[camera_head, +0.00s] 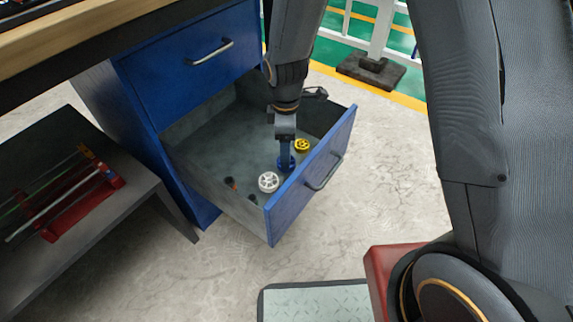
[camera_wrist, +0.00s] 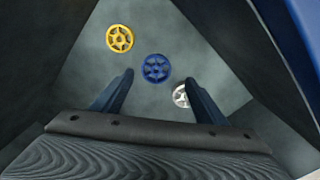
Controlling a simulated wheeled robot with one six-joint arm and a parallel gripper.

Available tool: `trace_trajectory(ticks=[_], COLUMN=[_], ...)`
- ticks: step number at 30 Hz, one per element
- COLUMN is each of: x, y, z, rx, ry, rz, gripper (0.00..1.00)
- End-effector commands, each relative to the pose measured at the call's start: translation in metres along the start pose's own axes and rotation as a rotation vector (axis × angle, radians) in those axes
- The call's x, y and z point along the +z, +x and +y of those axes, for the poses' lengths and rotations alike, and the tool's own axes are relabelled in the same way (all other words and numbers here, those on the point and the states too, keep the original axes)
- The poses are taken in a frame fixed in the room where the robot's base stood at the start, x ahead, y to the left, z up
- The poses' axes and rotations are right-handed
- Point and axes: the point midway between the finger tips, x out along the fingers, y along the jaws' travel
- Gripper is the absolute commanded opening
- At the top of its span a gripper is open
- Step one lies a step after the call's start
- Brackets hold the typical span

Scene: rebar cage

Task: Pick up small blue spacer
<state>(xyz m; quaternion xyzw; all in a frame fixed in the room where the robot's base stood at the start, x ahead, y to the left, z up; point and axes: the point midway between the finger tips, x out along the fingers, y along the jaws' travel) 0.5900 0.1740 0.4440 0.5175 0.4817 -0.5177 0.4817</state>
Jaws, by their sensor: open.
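The small blue spacer (camera_wrist: 156,68) is a spoked ring lying on the drawer floor. In the wrist view it lies ahead of and between my open fingers. In the head view the blue spacer (camera_head: 285,163) shows partly, just below my gripper (camera_head: 284,150), which reaches down into the open drawer. In the wrist view my gripper (camera_wrist: 158,92) is open with nothing between the fingertips. A yellow spacer (camera_wrist: 120,38) lies to the upper left of the blue one. A white spacer (camera_wrist: 181,96) lies to the lower right, partly hidden by the right finger.
The open drawer (camera_head: 312,172) of the blue cabinet has raised walls close around my gripper. The yellow spacer (camera_head: 302,145) lies near the drawer front, and the white spacer (camera_head: 268,182) left of the blue one. A grey table (camera_head: 120,215) with a red rack stands at left.

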Motion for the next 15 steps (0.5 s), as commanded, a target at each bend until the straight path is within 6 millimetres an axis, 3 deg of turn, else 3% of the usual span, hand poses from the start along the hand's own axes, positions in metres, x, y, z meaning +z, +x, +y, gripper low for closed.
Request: trace_trajectory(ticks=[15], x=[0.002], y=[0.054], z=[0.007], rx=[-0.001], ry=[0.002], rz=[0.000], gripper=[0.66])
